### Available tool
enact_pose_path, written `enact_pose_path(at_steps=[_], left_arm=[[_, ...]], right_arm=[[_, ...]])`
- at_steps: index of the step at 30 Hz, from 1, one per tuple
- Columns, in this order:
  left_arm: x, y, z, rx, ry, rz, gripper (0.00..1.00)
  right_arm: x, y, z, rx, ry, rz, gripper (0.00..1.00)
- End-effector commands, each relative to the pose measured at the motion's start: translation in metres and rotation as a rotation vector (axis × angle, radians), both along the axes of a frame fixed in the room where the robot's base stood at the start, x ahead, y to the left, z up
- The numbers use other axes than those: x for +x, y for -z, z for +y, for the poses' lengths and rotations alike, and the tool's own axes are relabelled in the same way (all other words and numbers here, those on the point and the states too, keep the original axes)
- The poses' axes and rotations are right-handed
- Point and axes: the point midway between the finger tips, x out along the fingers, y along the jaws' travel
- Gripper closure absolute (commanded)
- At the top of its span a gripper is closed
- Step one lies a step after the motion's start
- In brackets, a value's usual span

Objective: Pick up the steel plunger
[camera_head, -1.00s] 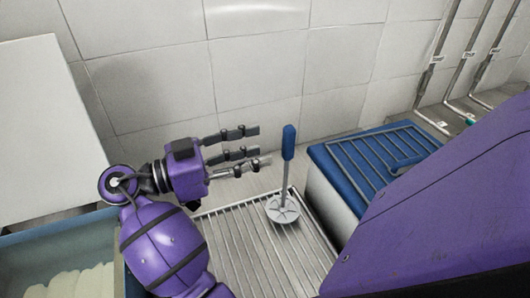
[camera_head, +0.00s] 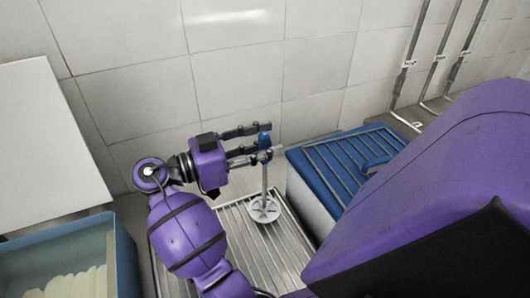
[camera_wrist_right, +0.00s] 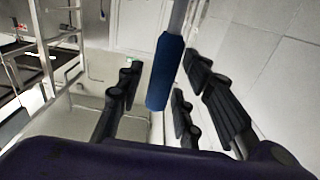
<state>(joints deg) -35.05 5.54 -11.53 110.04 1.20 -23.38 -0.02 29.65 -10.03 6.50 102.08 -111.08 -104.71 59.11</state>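The steel plunger (camera_head: 264,209) stands upright on a slatted metal rack (camera_head: 233,226) in the head view, with a round perforated disc at its base, a thin shaft and a blue handle (camera_head: 264,142). My right gripper (camera_head: 266,144) is at handle height, its fingers reaching right on either side of the handle. In the right wrist view the blue handle (camera_wrist_right: 165,75) lies between the spread fingers, with gaps visible on both sides, so the gripper is open around it. Fingers partly cover the handle in the head view. My left gripper is not in view.
A blue-topped box (camera_head: 322,160) with a wire rack on its lid stands right of the plunger. A blue basin (camera_head: 127,258) with pale contents is at lower left, below a white panel (camera_head: 50,140). A tiled wall (camera_head: 240,85) rises behind.

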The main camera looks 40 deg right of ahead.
Motion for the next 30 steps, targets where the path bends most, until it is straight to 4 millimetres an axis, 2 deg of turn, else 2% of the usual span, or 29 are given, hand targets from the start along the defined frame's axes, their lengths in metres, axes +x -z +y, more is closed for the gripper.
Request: enact_pose_path(at_steps=[1, 6, 20, 30], left_arm=[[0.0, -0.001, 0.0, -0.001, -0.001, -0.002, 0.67], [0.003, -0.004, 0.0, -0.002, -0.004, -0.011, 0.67], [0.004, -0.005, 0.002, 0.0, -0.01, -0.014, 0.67], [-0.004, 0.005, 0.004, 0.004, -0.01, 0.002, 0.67]], right_arm=[[0.0, 0.0, 0.0, 0.0, 0.0, 0.0, 0.77], [0.0, 0.0, 0.0, 0.0, 0.0, -0.001, 1.0], [0.0, -0.005, 0.0, -0.003, 0.0, -0.002, 1.0], [0.0, -0.033, 0.002, -0.002, 0.0, -0.004, 1.0]])
